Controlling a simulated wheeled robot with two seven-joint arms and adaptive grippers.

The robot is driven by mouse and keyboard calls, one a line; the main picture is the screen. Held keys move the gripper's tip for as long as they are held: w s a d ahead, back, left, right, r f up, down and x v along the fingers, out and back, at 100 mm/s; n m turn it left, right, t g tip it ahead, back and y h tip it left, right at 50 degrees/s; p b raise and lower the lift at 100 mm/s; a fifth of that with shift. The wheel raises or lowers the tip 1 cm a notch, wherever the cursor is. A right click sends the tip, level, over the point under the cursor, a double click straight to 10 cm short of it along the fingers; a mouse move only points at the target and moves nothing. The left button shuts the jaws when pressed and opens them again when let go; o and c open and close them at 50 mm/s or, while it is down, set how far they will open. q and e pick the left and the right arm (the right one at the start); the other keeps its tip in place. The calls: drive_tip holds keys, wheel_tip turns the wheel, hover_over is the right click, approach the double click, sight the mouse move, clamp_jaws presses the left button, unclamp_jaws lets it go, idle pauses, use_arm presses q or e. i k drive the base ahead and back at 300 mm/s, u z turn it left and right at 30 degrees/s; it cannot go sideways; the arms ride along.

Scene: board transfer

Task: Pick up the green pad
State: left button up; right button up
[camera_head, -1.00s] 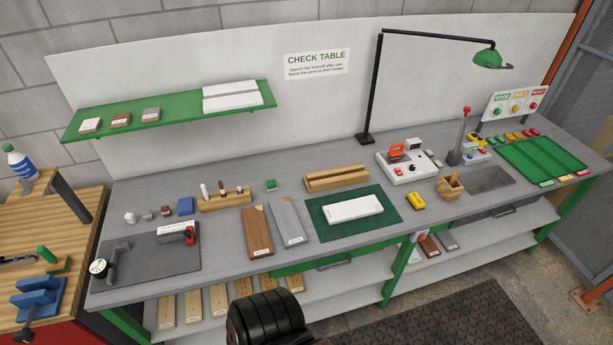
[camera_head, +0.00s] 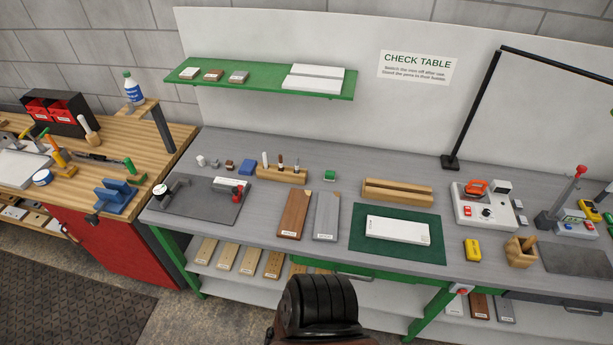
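A small green block with a pale lower part (camera_head: 329,175) sits on the grey bench top, behind the brown and grey boards; it may be the green pad. A larger flat dark green mat (camera_head: 398,254) lies on the bench to its right, under a white board (camera_head: 398,229). I cannot tell from the picture alone which one the name means. Neither of my grippers is in view.
The bench (camera_head: 350,165) also holds a wooden pen block (camera_head: 282,175), a blue block (camera_head: 248,167), a slotted wooden block (camera_head: 397,193) and a white device (camera_head: 483,206). A black ribbed object (camera_head: 320,305) stands in front. A wooden workbench (camera_head: 88,166) is at left.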

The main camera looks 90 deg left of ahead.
sight(329, 175)
drive_tip(key=u, duration=2.1)
